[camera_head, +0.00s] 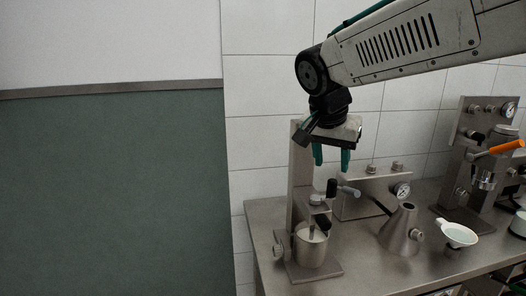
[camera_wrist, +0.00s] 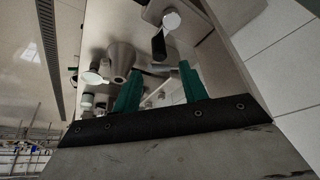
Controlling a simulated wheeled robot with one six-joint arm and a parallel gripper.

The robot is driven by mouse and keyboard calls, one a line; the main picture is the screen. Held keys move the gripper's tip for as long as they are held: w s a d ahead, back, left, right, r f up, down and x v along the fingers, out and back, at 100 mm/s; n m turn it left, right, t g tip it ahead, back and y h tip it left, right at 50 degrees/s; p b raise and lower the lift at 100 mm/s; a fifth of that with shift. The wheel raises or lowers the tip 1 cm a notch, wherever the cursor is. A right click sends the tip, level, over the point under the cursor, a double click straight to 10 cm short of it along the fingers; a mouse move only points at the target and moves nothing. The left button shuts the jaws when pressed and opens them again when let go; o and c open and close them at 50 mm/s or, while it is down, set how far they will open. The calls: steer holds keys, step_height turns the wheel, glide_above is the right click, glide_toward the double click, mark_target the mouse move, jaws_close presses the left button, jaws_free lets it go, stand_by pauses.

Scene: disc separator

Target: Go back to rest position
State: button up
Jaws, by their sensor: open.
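My gripper (camera_head: 332,156) hangs from the arm above the left end of the steel counter. Its two green fingers point down and are apart, with nothing between them. In the wrist view my gripper (camera_wrist: 160,84) also shows its green fingers spread and empty. Below it in the head view stands a metal device (camera_head: 301,181) with an upright column, a black-handled lever and a metal cup (camera_head: 311,247) at its base. The gripper is clear of this device.
The steel counter (camera_head: 262,240) carries a metal cone (camera_head: 401,232), a white handled dish (camera_head: 457,234), a gauge box (camera_head: 352,206) and a machine with an orange handle (camera_head: 508,147). A tiled wall (camera_head: 262,150) is close behind.

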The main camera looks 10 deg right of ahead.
steer(key=s+f+n+g+y, duration=0.1)
steer(key=s+f+n, duration=0.3)
steer(key=s, duration=0.8)
steer(key=s+d+f+n+y, duration=0.1)
steer(key=s+f+n, duration=0.3)
steer(key=s, duration=0.7)
steer(key=shift+s+f+n+g+y, duration=0.4)
steer(key=shift+f+y, duration=0.1)
steer(key=shift+y, duration=0.1)
steer(key=shift+o, duration=0.4)
steer(key=shift+d, duration=0.1)
